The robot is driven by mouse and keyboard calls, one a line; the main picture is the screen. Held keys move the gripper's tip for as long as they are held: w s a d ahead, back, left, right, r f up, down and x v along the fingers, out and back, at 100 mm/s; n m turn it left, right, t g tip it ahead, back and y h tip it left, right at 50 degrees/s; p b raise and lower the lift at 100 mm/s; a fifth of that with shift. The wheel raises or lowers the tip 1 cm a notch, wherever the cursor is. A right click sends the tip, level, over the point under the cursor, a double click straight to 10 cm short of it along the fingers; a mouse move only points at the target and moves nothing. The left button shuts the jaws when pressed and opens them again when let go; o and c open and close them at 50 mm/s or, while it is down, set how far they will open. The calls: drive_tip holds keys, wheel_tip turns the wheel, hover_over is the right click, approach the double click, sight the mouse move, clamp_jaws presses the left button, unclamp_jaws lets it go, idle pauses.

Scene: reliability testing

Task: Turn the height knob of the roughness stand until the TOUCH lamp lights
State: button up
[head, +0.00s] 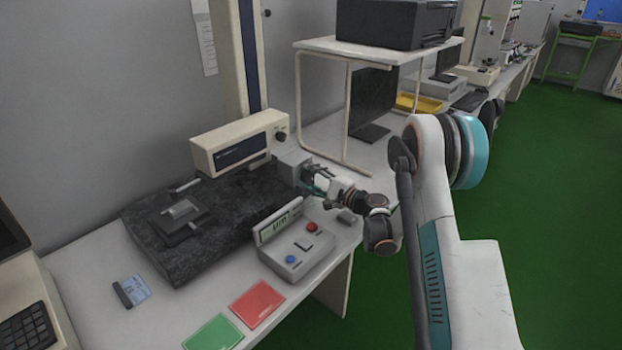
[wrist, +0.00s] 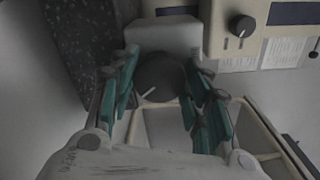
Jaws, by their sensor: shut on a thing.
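The roughness stand has a dark granite base (head: 150,235), an upright column (head: 237,60) and a beige drive unit (head: 240,143). A grey block (head: 293,168) sits at the right end of the base. In the wrist view the dark round height knob (wrist: 162,72), with a pale pointer line aimed down-left, projects from this block (wrist: 165,36). My gripper (head: 314,178) is at the block, its green-padded fingers on both sides of the knob, shut on it. The fingers hide the knob in the head view. I cannot make out a lit TOUCH lamp.
Red (head: 257,304) and green (head: 213,333) cards lie near the table edge. A shelf (head: 375,50) carrying a printer stands behind my arm.

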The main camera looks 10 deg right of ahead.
drive_tip(key=shift+m, duration=0.7)
drive_tip(key=o, duration=1.1)
drive_tip(key=shift+c, duration=0.2)
drive_tip(key=shift+d, duration=0.1)
drive_tip(key=v, duration=1.2)
